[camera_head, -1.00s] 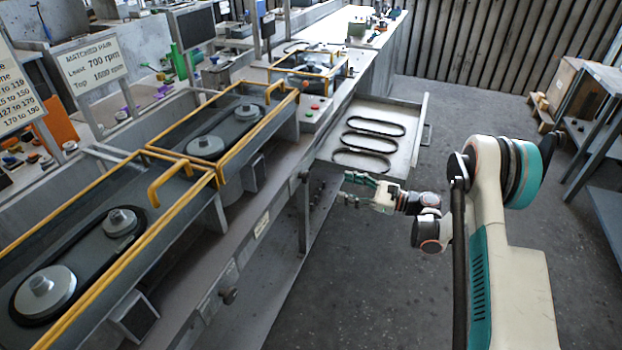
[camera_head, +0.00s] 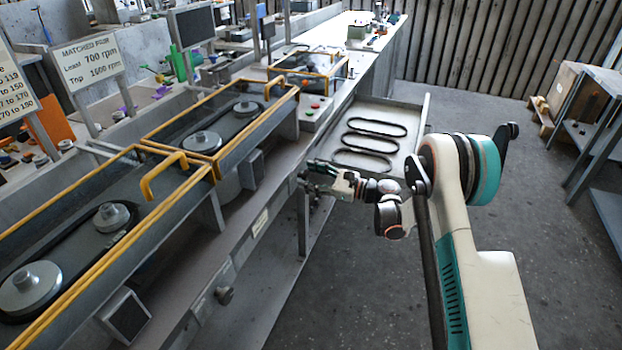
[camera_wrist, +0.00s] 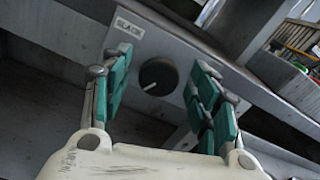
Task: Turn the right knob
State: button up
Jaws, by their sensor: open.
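The right knob (camera_wrist: 158,76) is round and dark with a white pointer line toward its lower left, in the wrist view. It sits on a grey panel below a label reading "SLACK" (camera_wrist: 130,28). My gripper (camera_wrist: 163,64) is open, its green-padded fingers to the left and right of the knob in the picture. I cannot tell how far the fingertips reach past it, and I see no clear contact. In the head view my gripper (camera_head: 309,176) is at the bench front and hides the right knob.
A drawer tray (camera_head: 395,108) with several black belts extends from the bench beyond my gripper. Yellow-framed guards (camera_head: 215,165) cover pulleys on the bench top. A shelf (camera_head: 600,150) stands at the right. The floor (camera_head: 370,290) between is clear.

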jog(key=shift+c, duration=0.2)
jog(key=c, duration=1)
